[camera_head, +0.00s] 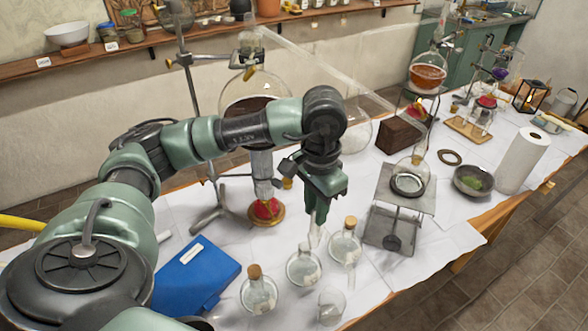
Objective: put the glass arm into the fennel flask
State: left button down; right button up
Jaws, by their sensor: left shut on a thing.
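My left gripper (316,212) points down over the white-covered table and is shut on a clear glass piece (315,236). Its full shape is hard to make out, and I cannot tell whether it is the glass arm. A long clear glass tube (340,78) slants down rightward behind my arm. My right gripper is out of view.
A clear beaker (332,306) stands near the front edge, and a blue book (196,276) lies left. A bowl (473,181) and paper roll (524,160) stand farther right. A large brown-filled flask is partly behind my arm.

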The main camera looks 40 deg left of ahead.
pick_arm(q)
jog(key=shift+m, duration=0.4)
jog(key=a+f, duration=0.1)
jog(key=w+a+f+b, duration=0.1)
jog(key=a+f, duration=0.1)
jog(key=shift+f, duration=0.1)
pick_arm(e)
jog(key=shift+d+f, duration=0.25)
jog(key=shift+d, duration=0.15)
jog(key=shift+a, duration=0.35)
pick_arm(q)
jog(key=shift+s+f+b, duration=0.1)
jog(key=shift+f+b, duration=0.1)
jog(key=shift+b, duration=0.45)
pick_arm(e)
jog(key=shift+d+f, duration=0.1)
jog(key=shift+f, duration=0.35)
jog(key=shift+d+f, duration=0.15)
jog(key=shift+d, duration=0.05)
pick_arm(q)
jog(key=shift+f+b, duration=0.6)
jog(key=shift+b, duration=0.3)
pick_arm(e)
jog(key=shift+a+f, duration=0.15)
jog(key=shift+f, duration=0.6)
pick_arm(q)
jog(key=shift+f+b, duration=0.2)
jog(key=shift+b, duration=0.1)
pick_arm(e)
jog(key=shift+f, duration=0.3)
